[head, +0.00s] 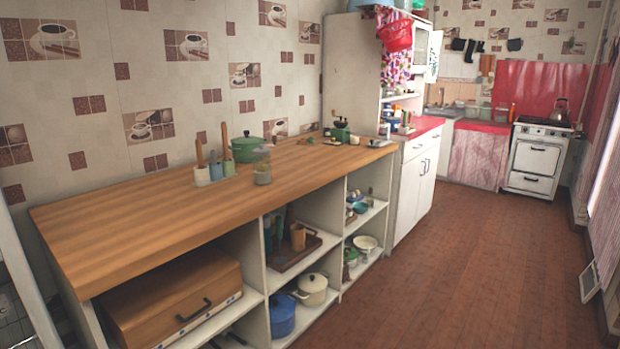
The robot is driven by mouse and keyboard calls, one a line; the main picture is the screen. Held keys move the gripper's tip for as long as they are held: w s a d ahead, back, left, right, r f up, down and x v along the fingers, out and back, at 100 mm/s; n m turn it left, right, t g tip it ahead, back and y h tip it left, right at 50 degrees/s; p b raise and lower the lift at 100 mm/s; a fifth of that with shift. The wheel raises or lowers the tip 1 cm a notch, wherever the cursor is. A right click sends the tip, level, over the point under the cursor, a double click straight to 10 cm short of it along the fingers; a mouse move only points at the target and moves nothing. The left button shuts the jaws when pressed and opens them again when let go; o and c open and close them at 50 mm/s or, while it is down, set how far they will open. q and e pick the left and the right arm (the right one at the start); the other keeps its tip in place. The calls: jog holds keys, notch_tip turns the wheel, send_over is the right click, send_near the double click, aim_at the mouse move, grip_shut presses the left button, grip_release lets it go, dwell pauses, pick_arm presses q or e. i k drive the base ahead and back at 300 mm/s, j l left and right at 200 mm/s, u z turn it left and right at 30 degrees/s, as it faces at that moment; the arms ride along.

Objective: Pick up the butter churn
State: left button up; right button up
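A clear glass jar (262,172) with a dark top stands upright on the long wooden counter (150,218), in front of a green lidded pot. It may be the butter churn, but it is too small to be sure. Neither of my grippers is in the head view, and nothing touches the jar.
The green pot (246,151) and utensil holders (203,176) stand close behind and left of the jar. A coffee grinder (340,132) is at the counter's far end. Shelves below hold pots and a wooden box (170,298). The counter's near left and the brown floor (440,280) are clear.

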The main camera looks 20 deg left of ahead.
aim_at(261, 158)
jog(key=i+j+z, duration=0.15)
jog(key=i+z, duration=0.15)
jog(key=i, duration=0.9)
jog(key=i+u, duration=0.1)
jog(key=i, duration=0.5)
jog(key=i+l, duration=0.15)
jog(key=i, duration=0.45)
jog(key=i+u, duration=0.15)
jog(key=u, duration=0.2)
jog(key=i+u, duration=0.15)
jog(key=u, duration=0.2)
jog(key=i+u, duration=0.1)
jog(key=u, duration=0.3)
